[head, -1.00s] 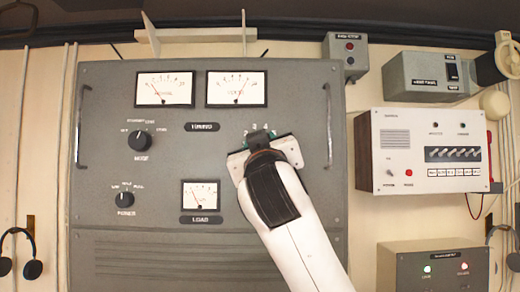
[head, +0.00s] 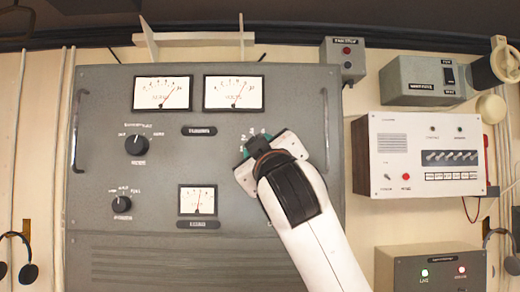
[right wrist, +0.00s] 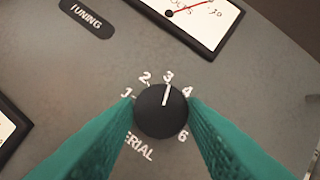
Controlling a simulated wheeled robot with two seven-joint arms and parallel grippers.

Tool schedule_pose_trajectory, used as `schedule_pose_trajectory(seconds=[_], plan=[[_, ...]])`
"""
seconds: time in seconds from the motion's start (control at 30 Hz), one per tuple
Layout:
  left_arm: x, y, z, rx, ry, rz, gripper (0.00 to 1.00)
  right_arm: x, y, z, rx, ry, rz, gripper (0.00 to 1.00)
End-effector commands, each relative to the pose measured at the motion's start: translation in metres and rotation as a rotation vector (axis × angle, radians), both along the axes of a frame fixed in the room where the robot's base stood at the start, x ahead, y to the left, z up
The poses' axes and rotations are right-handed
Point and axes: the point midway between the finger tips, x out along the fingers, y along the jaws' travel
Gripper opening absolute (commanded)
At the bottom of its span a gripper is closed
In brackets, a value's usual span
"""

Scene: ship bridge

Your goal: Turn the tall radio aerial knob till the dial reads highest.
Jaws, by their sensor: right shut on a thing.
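The tall radio (head: 90,120) is a grey cabinet in the middle of the head view. Its black aerial knob (right wrist: 160,112) shows in the right wrist view, with its white pointer line at 3. My right gripper (head: 257,145) is shut on the knob, a teal finger on each side; in the head view it hides the knob. The label below the knob is partly covered by a finger. The upper left dial (head: 162,93) has its needle leaning right, as does the upper right dial (head: 234,93). The load dial (head: 198,200) has its needle about upright. My left gripper is out of view.
A mode knob (head: 136,145) and a power knob (head: 121,204) sit on the radio's left side. A white-fronted unit (head: 420,155) and grey boxes (head: 425,80) are on the wall at right. Headphones (head: 22,265) hang at lower left.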

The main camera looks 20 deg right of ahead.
Motion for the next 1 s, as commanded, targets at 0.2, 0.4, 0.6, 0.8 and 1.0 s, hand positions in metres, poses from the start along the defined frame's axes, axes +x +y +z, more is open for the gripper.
schedule_pose_trajectory(seconds=[0.2, 0.4, 0.6, 0.8, 1.0], plan=[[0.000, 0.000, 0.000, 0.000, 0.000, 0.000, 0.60, 0.000, 0.000, 0.001, 0.001, -0.001, -0.001, 0.56], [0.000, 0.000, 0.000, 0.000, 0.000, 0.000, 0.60, 0.000, 0.000, 0.000, 0.001, -0.001, -0.001, 0.59], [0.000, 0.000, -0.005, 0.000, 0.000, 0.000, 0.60, -0.006, 0.001, -0.003, 0.002, -0.003, 0.000, 0.59], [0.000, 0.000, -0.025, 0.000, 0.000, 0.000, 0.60, -0.038, 0.004, -0.018, 0.002, -0.007, 0.003, 0.59], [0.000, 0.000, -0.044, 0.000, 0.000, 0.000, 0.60, -0.078, 0.008, -0.033, 0.001, -0.007, 0.001, 0.59]])
